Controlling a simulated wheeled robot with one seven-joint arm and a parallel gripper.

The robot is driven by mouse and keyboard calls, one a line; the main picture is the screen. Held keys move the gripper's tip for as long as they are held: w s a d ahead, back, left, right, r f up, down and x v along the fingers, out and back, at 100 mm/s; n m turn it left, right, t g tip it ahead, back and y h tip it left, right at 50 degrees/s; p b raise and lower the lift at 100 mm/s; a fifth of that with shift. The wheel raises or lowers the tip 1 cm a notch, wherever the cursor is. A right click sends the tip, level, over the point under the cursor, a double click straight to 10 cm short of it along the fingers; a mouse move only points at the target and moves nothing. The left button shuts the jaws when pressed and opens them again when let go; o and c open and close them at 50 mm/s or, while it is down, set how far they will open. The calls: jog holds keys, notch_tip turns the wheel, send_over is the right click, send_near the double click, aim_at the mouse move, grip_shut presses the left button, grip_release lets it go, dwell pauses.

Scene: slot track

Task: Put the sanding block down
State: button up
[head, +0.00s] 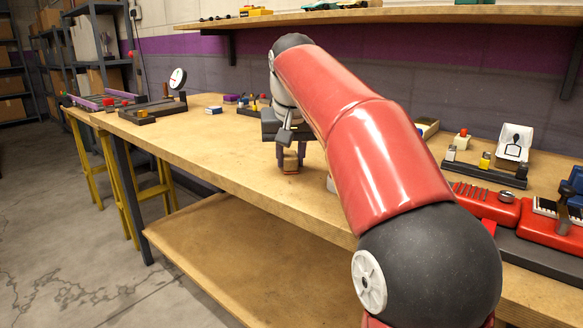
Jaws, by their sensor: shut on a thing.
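My gripper (291,158) hangs fingers-down over the wooden workbench (200,140), near its front edge. The fingers hide part of the block. Its underside is at or just above the bench top; I cannot tell whether it touches. My red arm crosses the picture and hides part of the bench behind it.
Bare bench lies left of my gripper. Behind are a small blue and white block (213,110) and a dark fixture with a round dial (177,79). At right are a dark rack (485,172) and red trays (487,204). A wall shelf (400,14) runs above.

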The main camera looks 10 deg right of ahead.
jog(key=shift+f, duration=0.15)
jog(key=o, duration=1.1)
jog(key=shift+c, duration=0.2)
jog(key=p+v, duration=0.4)
jog(key=v, duration=0.8)
jog(key=shift+r, duration=0.25)
